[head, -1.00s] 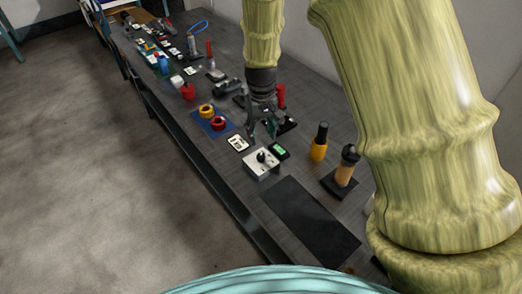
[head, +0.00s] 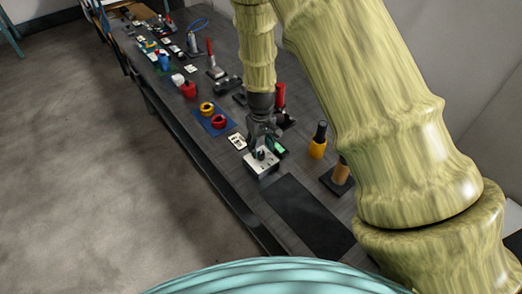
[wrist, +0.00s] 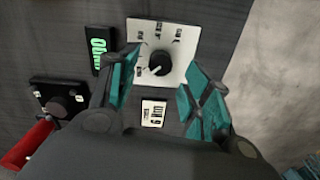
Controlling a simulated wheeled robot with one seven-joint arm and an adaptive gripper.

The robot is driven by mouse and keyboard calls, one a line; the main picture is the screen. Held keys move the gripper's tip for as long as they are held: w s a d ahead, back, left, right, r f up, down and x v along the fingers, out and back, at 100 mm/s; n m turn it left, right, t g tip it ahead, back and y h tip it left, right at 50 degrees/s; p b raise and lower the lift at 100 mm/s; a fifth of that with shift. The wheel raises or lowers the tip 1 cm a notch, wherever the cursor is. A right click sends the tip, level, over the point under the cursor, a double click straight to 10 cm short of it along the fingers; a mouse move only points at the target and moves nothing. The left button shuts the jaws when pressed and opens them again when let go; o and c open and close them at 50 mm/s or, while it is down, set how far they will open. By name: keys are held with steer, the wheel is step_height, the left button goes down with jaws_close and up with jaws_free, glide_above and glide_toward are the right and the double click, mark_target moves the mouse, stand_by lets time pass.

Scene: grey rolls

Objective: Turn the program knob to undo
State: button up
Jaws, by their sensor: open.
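The program knob (wrist: 159,63) is a round black knob with a pale pointer line on a white panel box (wrist: 186,30) with printed labels around it. In the wrist view the pointer slants toward the lower left; the label text is too small to read. In the head view the white box (head: 262,166) stands on the bench below my arm. My gripper (wrist: 160,75) is open, with its teal-padded fingers to the left and right of the knob, apart from it. In the head view my gripper (head: 262,143) is directly over the box and partly hides the knob.
A small black display with green characters (wrist: 97,50) lies beside the box, and a white label card (wrist: 153,113) is near it. A black unit with a knob and a red handle (wrist: 30,142) is close by. A dark mat (head: 305,215) lies in front.

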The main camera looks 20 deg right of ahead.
mark_target(261, 153)
steer(key=shift+f+p, duration=0.45)
steer(key=shift+f, duration=1.3)
